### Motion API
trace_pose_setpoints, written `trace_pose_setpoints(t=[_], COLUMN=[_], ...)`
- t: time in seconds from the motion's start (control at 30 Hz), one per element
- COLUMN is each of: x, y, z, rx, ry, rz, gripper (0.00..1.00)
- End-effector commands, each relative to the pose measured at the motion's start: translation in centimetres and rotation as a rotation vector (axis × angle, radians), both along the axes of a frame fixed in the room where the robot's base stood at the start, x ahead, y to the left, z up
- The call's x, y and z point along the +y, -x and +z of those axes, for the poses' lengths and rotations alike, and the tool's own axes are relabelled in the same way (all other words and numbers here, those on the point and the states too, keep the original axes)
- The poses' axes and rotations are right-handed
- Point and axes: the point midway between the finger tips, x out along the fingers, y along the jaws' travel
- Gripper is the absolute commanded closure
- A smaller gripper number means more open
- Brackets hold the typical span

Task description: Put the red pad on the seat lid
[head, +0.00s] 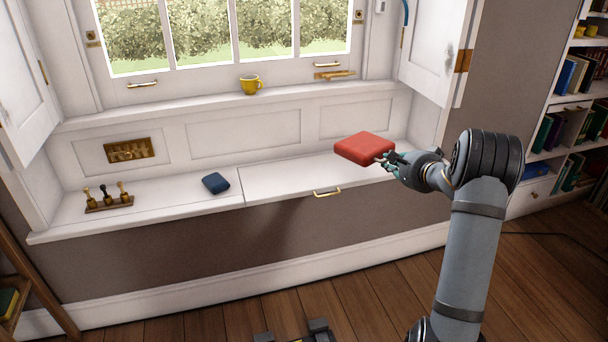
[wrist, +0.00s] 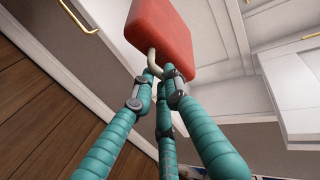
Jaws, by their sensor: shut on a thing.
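The red pad (head: 364,148) is held by my gripper (head: 385,161) over the right part of the window seat. In the wrist view the red pad (wrist: 165,38) has a pale curved handle (wrist: 153,62), and the teal fingers of my gripper (wrist: 160,80) are closed on that handle. The seat lid (head: 290,180) is the white right-hand panel of the seat, with a brass pull (head: 327,193) on its front edge. The pad appears to be above the lid; whether its underside touches cannot be told.
A small dark blue cushion (head: 215,183) lies left of the lid seam. An open white shutter (head: 437,50) stands at right. The lid's left part is clear.

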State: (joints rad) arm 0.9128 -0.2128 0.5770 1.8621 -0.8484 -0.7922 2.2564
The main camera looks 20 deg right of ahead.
Motion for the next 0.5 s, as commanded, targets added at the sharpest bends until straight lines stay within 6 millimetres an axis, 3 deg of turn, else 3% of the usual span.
trace_pose_setpoints(t=[0.17, 0.5], x=[1.6, 6.0], y=[-2.0, -7.8], z=[-2.2, -6.6], rx=[-0.012, -0.013], ry=[-0.005, -0.004], rz=[-0.002, -0.005], gripper=[1.00, 1.00])
